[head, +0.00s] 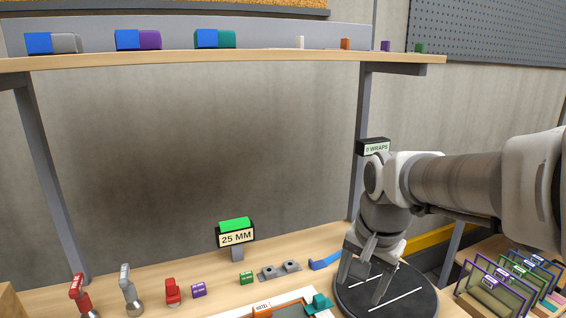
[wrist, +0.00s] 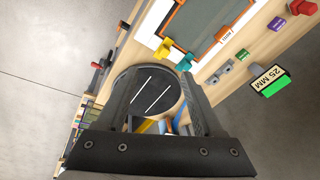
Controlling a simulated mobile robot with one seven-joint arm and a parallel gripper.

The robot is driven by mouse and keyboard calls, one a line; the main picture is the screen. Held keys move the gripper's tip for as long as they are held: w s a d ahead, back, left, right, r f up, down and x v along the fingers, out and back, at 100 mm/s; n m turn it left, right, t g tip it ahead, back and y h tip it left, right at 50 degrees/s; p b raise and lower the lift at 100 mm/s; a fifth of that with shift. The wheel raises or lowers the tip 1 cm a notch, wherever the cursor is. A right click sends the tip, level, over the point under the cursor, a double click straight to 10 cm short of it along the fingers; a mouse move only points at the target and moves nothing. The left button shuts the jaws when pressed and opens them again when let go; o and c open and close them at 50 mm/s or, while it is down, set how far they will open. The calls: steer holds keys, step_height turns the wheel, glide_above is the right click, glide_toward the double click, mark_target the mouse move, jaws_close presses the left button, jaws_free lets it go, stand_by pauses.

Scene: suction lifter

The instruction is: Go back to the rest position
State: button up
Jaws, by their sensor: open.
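My gripper (head: 362,288) points down over the black round plate (head: 422,300) at the right of the bench in the head view. Its two fingers are apart, with nothing seen between them. In the wrist view my gripper (wrist: 163,76) frames the black plate (wrist: 170,78), which carries two white lines. I cannot tell how high the fingertips are above the plate. My arm reaches in from the right, bent down at the wrist.
A blue curved piece (head: 325,262) lies just left of the plate, and a teal piece (head: 319,303) stands in front. A "25 MM" sign (head: 236,236) and a "0 WRAPS" sign (head: 374,147) stand behind. A shelf (head: 250,54) overhangs; framed panels (head: 490,285) stand right.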

steer(key=s+r+n+t, duration=0.1)
steer(key=s+n+t, duration=0.2)
steer(key=s+n, duration=0.4)
steer(key=shift+s+d+r+n, duration=0.3)
steer(key=shift+s, duration=2.55)
